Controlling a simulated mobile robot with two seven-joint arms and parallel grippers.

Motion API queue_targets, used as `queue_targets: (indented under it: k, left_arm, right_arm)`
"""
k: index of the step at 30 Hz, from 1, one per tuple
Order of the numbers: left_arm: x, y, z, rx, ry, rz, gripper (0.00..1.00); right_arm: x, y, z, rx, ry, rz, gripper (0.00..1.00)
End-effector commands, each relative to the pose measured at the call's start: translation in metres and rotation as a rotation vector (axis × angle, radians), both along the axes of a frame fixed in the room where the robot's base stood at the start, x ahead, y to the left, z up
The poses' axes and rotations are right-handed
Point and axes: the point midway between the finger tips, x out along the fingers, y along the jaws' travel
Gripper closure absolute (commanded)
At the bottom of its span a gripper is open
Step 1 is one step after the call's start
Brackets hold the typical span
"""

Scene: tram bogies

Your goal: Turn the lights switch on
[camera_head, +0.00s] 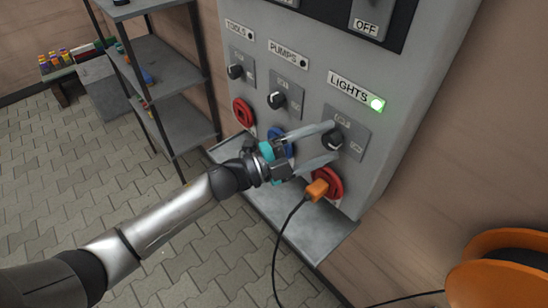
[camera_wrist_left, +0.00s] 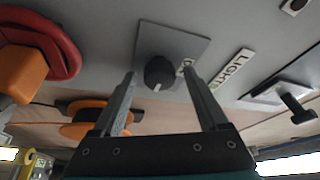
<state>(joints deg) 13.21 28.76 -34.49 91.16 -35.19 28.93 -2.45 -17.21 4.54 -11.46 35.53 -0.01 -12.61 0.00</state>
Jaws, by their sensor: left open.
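The lights switch is a black rotary knob (camera_head: 332,140) on a grey square plate (camera_head: 352,134), on the front of the grey cabinet (camera_head: 395,150). My left gripper (camera_head: 334,143) is open, with one finger on each side of the knob. The left wrist view shows the knob (camera_wrist_left: 160,73) between the two fingertips (camera_wrist_left: 160,76), with a visible gap on each side. The knob's pale mark shows there. My right gripper is not in view.
TOOLS knob (camera_head: 236,71) and PUMPS knob (camera_head: 277,99) sit to the left, their lamps dark. Below the lights switch, an orange plug (camera_head: 317,189) with a black cable sits in a red socket (camera_head: 331,182). A shelf rack (camera_head: 165,75) stands left; an orange reel (camera_head: 500,270) is lower right.

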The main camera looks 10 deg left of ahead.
Motion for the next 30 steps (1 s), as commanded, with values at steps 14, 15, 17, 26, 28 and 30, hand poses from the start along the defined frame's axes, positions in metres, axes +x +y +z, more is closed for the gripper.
queue_targets:
  k: [14,15,17,26,28,30]
  left_arm:
    - [-0.053,0.080,-0.018,0.006,0.004,-0.001,0.24]
    - [-0.057,0.087,-0.019,0.005,0.005,0.001,0.24]
    - [-0.062,0.095,-0.020,0.005,0.002,0.000,0.24]
    - [-0.078,0.120,-0.022,0.003,0.001,0.000,0.24]
    - [-0.079,0.122,-0.021,0.002,0.000,-0.001,0.24]
    - [-0.080,0.122,-0.021,0.003,-0.001,0.000,0.24]
  right_arm:
    - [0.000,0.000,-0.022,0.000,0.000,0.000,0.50]
    - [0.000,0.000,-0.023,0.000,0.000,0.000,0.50]
    - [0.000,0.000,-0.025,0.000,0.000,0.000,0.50]
    - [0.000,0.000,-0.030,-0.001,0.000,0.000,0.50]
    - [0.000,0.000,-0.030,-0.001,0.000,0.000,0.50]
    - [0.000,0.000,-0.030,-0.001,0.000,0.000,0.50]
